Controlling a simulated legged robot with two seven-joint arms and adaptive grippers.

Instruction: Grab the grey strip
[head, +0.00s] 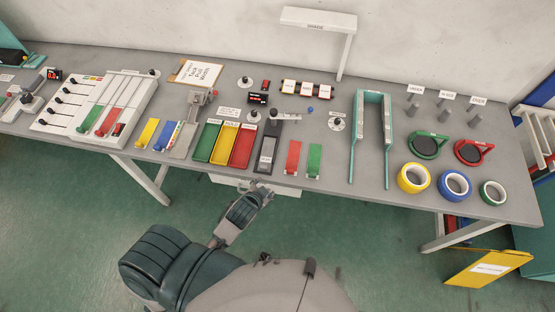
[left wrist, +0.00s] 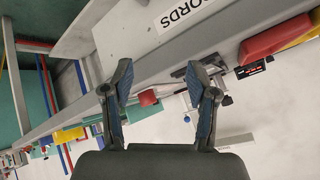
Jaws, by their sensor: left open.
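A light grey strip (head: 184,141) lies on the table left of the coloured trays, beside the blue strip. A small grey device stands at its far end. My left gripper (head: 262,190) is in front of the table's front edge, to the right of the grey strip and apart from it. In the left wrist view the two fingers of my left gripper (left wrist: 159,68) are spread, with nothing held between them. I cannot make out the grey strip in that view. My right gripper is not in view.
Green, yellow and red trays (head: 241,146) and a dark grey device (head: 268,147) stand behind my gripper. Red (head: 293,157) and green (head: 314,160) strips lie to the right. Yellow (head: 148,132) and blue (head: 166,135) strips lie left. A drawer (left wrist: 185,18) hangs under the table.

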